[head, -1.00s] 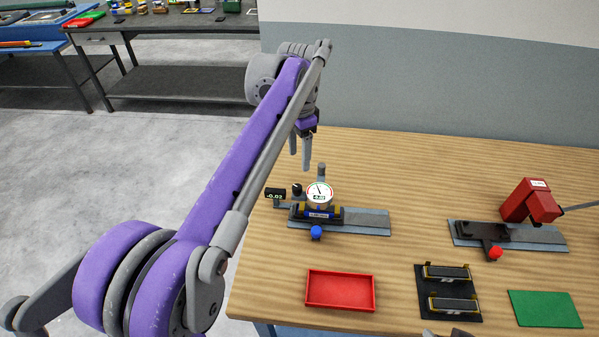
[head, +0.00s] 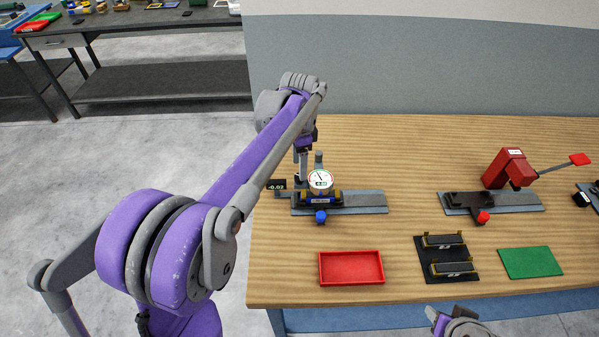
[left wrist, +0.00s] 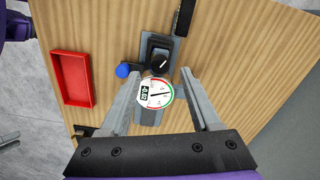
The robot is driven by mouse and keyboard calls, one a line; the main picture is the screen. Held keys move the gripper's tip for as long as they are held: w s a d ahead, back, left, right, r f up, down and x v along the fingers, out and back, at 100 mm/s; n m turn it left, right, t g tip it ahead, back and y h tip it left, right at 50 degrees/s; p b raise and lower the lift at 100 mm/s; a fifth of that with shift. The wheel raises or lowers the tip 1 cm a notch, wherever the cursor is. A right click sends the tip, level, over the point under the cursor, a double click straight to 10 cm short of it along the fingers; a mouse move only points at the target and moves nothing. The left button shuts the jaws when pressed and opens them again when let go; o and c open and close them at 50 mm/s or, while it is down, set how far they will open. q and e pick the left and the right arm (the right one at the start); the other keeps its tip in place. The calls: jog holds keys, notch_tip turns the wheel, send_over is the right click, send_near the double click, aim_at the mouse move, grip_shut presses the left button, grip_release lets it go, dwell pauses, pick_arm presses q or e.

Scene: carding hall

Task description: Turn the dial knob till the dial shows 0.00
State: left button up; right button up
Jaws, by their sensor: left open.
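The round white dial (head: 320,180) stands on a grey fixture on the wooden bench. In the left wrist view the black knob (left wrist: 160,63) with a white mark sits next to the dial (left wrist: 155,94). My left gripper (head: 301,178) is open and points down at the knob, hiding it in the head view. In the left wrist view its fingers (left wrist: 162,72) lie on either side of the knob, with nothing gripped; contact cannot be told.
A blue ball knob (head: 321,217) sticks out at the fixture's front. A red tray (head: 351,268), a black holder (head: 434,270) and a green mat (head: 531,262) lie in front. A red lever device (head: 508,167) stands to the right. Part of my right arm shows at the bottom edge.

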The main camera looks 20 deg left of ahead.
pick_arm(q)
jog(key=shift+f, duration=1.85)
grip_shut()
